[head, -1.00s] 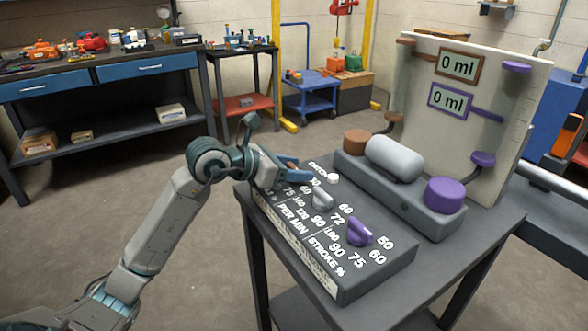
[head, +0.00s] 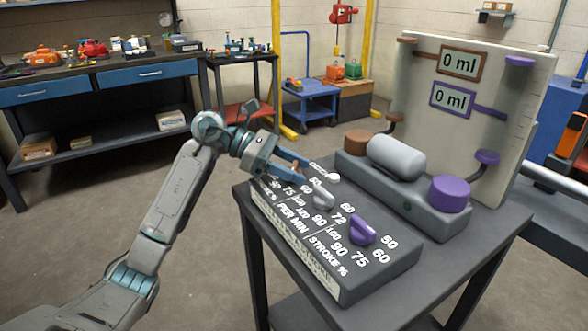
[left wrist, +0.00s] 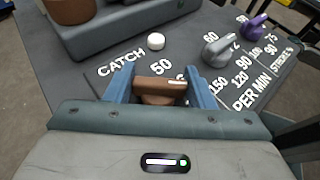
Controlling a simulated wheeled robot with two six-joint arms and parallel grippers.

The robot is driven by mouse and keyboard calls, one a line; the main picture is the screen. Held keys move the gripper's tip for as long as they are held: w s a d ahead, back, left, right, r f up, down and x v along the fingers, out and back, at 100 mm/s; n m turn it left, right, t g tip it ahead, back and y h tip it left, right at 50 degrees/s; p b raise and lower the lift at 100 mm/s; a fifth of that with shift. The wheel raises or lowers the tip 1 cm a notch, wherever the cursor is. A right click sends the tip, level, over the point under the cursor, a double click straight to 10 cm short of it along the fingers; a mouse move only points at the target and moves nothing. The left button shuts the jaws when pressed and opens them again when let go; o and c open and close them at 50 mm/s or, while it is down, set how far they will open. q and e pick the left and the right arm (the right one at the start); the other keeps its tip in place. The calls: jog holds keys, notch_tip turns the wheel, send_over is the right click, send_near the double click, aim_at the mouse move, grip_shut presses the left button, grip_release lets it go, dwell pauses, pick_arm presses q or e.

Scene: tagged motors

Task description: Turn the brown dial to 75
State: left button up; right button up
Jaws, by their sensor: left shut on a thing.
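The brown dial (left wrist: 160,88) sits between the blue fingers of my left gripper in the left wrist view. The gripper (left wrist: 158,82) is shut on it, a finger on each side, close above the panel. A white mark shows on the dial's top, and a "50" is printed just beyond it. In the head view my left gripper (head: 293,167) is at the far left end of the control box (head: 372,268) and hides the dial. Its printed "75" label shows beside the gripper. My right gripper is not in view.
A grey dial (head: 322,198) and a purple dial (head: 362,230) stand on the same box. A white button (head: 334,177) is close to my left fingers. Behind are a grey motor (head: 396,157) and a backboard with two displays (head: 460,64) reading 0 ml.

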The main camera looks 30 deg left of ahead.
pick_arm(q)
jog(key=shift+m+g, duration=0.4)
jog(key=shift+g, duration=0.1)
jog(key=o, duration=1)
jog(key=shift+a, duration=0.15)
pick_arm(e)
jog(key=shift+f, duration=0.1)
pick_arm(q)
jog(key=v, duration=1)
jog(key=shift+s+a+r+b, duration=0.1)
jog(key=shift+s+a+b, duration=0.05)
jog(key=shift+a+b, duration=0.15)
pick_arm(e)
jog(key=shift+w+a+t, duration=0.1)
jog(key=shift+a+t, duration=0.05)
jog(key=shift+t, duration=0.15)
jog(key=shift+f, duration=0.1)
